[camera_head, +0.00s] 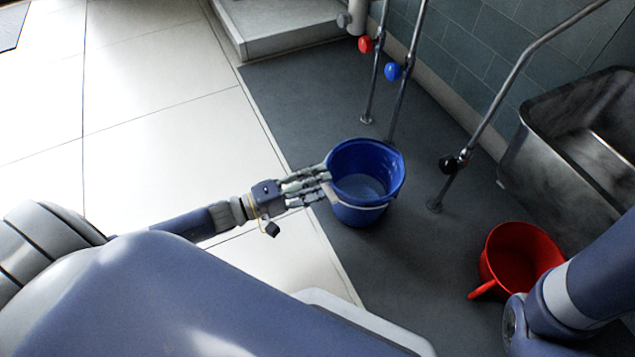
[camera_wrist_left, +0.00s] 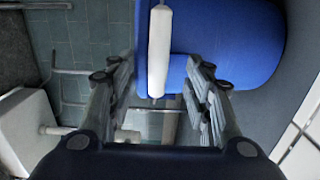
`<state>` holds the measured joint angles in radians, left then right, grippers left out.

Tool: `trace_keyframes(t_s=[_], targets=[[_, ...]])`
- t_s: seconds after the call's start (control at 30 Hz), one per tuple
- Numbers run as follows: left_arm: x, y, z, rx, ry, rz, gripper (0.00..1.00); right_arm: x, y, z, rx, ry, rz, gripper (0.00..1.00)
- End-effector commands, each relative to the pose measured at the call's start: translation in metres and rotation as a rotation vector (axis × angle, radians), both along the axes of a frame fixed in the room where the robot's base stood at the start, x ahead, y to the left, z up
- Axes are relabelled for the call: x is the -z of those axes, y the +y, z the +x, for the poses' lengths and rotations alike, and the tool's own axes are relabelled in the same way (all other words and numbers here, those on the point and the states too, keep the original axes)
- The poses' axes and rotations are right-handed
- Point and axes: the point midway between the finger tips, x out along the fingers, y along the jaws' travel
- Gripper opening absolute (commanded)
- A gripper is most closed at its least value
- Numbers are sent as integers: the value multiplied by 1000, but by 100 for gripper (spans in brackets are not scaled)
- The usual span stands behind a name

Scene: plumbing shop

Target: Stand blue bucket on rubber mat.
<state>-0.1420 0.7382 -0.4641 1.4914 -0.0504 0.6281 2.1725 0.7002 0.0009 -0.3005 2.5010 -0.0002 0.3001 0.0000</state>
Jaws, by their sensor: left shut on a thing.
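The blue bucket (camera_head: 365,180) is upright over the dark grey floor area, and its inside looks empty. I cannot tell whether its base touches the floor. My left gripper (camera_head: 322,184) reaches in from the left and is shut on the bucket at its near-left side. In the left wrist view, the bucket (camera_wrist_left: 225,40) fills the upper part, with its white handle grip (camera_wrist_left: 160,50) between the fingers (camera_wrist_left: 160,90). My right gripper is out of view.
A red pot-like container (camera_head: 520,256) stands at right, near my right arm. A steel basin (camera_head: 560,165) and metal pipes (camera_head: 505,90) with red and blue knobs line the tiled wall. A grey step (camera_head: 280,25) is at the top. The pale floor (camera_head: 150,120) at left is clear.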

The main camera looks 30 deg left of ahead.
Motion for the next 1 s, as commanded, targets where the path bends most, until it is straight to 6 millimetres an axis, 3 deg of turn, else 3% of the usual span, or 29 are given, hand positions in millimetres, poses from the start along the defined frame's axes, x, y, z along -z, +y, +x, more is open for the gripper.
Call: trace_keyframes(t_s=[0.03, 0.1, 0.13, 0.57, 1.0], targets=[[2, 0, 0, -1, 1, 1, 48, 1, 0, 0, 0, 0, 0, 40], [1, 0, 0, 0, 1, 1, 64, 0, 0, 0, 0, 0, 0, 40], [1, 0, 0, 0, 1, 1, 66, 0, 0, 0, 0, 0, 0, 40], [-2, 2, -3, 0, 3, 1, 66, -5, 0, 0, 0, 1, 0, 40], [-5, 54, -63, -1, 5, 4, 66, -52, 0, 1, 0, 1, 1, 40]])
